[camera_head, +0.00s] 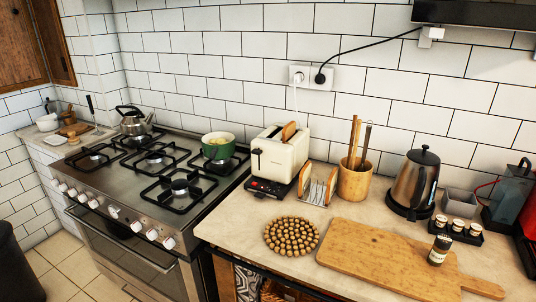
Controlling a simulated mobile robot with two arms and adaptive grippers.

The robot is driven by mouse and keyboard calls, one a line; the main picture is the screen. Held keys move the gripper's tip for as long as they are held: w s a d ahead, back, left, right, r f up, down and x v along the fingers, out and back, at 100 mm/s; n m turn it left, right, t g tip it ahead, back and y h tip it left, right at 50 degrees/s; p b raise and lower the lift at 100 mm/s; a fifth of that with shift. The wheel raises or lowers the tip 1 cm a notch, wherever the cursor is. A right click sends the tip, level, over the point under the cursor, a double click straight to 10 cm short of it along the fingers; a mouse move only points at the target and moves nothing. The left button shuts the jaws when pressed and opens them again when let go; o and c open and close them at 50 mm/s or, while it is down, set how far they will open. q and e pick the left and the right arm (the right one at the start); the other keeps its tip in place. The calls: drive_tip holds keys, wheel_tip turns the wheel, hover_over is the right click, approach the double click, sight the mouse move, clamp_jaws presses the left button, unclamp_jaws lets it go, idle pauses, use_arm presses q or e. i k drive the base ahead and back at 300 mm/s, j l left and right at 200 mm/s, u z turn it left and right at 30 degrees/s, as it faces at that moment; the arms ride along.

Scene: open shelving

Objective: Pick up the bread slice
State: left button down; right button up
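A browned bread slice (289,131) sticks up out of the top slot of a white toaster (277,157). More bread slices, one at the left (304,177) and one at the right (331,186), stand upright in a small metal rack (318,196) in front of and to the right of the toaster. The lower part of the slice in the toaster is hidden inside it. Neither of my grippers shows in the head view.
A wooden utensil holder (354,180) stands right of the rack. A round beaded trivet (291,236) and a cutting board (385,258) with a dark jar (439,250) lie in front. A kettle (416,180) stands farther right. A stove (150,180) with a green pot (218,147) is left.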

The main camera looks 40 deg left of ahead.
sight(288, 131)
drive_tip(key=u, duration=1.05)
